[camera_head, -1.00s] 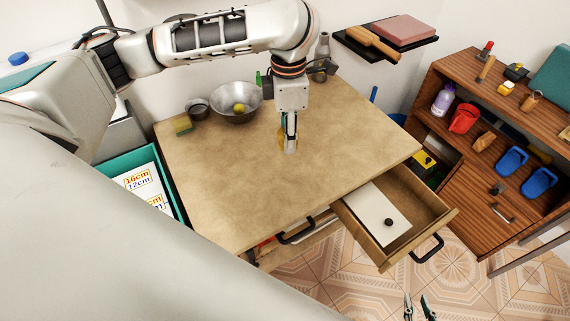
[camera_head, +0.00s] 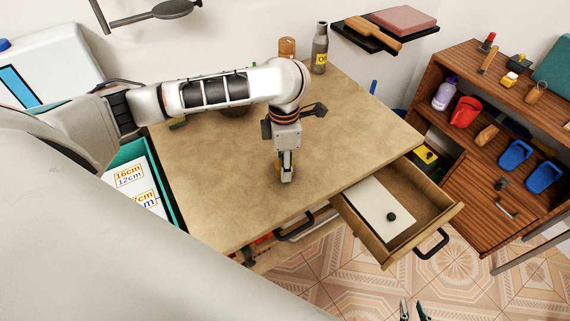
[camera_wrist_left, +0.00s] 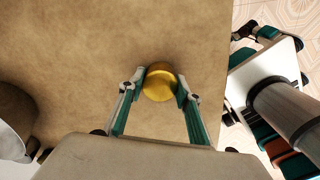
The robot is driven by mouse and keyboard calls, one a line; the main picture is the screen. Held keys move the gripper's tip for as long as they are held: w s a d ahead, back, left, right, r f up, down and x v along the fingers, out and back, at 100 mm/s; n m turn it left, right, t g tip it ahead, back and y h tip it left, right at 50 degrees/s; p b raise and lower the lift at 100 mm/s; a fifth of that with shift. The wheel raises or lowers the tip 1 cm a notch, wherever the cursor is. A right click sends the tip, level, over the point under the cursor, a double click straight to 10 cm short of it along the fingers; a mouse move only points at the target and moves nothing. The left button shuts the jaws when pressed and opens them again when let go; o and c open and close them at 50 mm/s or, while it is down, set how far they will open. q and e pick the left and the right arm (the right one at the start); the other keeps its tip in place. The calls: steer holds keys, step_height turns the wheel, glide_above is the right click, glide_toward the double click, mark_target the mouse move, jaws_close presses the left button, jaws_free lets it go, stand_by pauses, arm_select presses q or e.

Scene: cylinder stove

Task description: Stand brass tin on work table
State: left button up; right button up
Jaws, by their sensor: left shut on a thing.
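The brass tin (camera_wrist_left: 158,83) shows from above as a round golden top in the left wrist view. My left gripper (camera_wrist_left: 160,86) is shut on it, with one finger on each side. In the head view my left gripper (camera_head: 287,178) points down over the front middle of the work table (camera_head: 220,190). There the tin is mostly hidden behind the fingers, with only a yellow sliver (camera_head: 280,170) showing. The tin looks upright; I cannot tell whether its base touches the table. My right gripper (camera_head: 414,310) is at the bottom edge, its fingertips apart and nothing visible between them.
An open drawer (camera_head: 440,205) with a white board (camera_head: 378,215) sticks out at the table's front right. A grey bottle (camera_head: 320,48) and a brown jar (camera_head: 287,47) stand at the back. A bowl (camera_head: 235,111) is partly behind my arm. The tabletop around the gripper is clear.

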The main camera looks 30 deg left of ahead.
arm_select(q)
steer(key=shift+r, duration=0.1)
steer(key=o, duration=1.1)
steer(key=shift+r, duration=0.25)
step_height(320, 180, up, 12)
steer(key=p, duration=0.3)
steer(key=shift+f, duration=0.2)
